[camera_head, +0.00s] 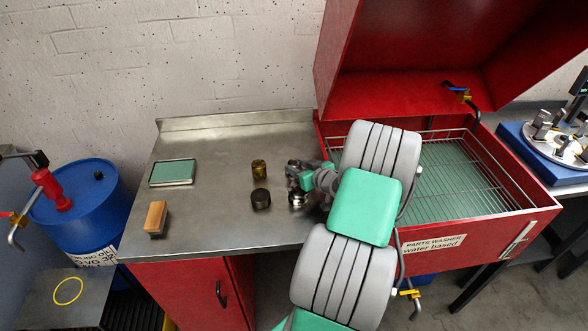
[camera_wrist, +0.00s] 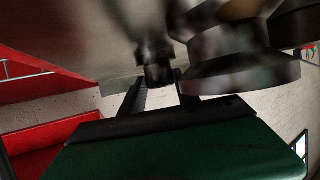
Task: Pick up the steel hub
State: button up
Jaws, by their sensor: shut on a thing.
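The steel hub (camera_head: 297,198) is a small shiny round piece at the right side of the steel bench top, partly hidden by my gripper (camera_head: 296,176). In the wrist view a shiny, flanged steel piece, which I take to be the hub (camera_wrist: 240,62), is large and close at the upper right, overlapping one finger. Whether the hub touches the bench cannot be told.
A brass-coloured cylinder (camera_head: 259,167) and a dark ring-like part (camera_head: 261,199) stand just left of the hub. The red parts washer (camera_head: 480,215) adjoins on the right.

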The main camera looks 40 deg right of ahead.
grip_shut()
jog(key=shift+r, duration=0.15)
